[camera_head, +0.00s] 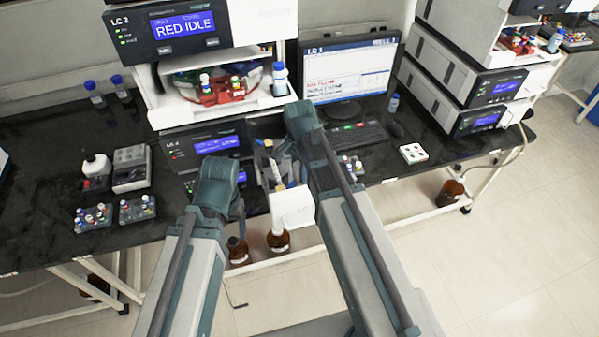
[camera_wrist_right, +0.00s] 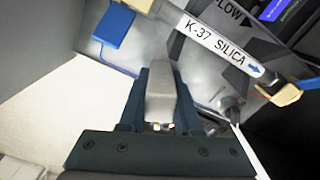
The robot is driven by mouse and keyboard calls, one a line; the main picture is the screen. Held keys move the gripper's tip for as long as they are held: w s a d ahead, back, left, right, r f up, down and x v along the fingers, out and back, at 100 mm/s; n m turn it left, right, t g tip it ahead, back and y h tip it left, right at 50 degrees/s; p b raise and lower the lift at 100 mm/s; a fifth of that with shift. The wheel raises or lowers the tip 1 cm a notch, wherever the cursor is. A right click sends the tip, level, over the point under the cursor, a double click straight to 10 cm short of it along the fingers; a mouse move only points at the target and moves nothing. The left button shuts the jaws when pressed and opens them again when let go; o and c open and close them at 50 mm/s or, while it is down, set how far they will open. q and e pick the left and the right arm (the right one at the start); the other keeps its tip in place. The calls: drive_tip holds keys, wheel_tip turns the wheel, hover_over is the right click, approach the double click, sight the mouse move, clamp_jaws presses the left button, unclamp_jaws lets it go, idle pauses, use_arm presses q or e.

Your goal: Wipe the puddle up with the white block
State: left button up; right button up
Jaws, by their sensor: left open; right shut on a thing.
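The white block (camera_wrist_right: 160,92) is between the fingers of my right gripper (camera_wrist_right: 160,85) in the right wrist view. It looks pale grey there, and the gripper is shut on it. I cannot make out the puddle in either view.
A blue object (camera_wrist_right: 112,24) lies near the column. Stacked instruments (camera_head: 205,145), a monitor (camera_head: 350,72) and a keyboard (camera_head: 355,137) are on the black bench (camera_head: 50,180). Vial racks (camera_head: 138,208) are at the left. Brown bottles (camera_head: 238,250) stand below.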

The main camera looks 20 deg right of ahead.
drive_tip(key=shift+s+f, duration=0.1)
drive_tip(key=shift+s, duration=1.05)
drive_tip(key=shift+s, duration=1)
drive_tip(key=shift+w, duration=0.2)
drive_tip(key=shift+w, duration=0.95)
drive_tip(key=shift+w, duration=1.15)
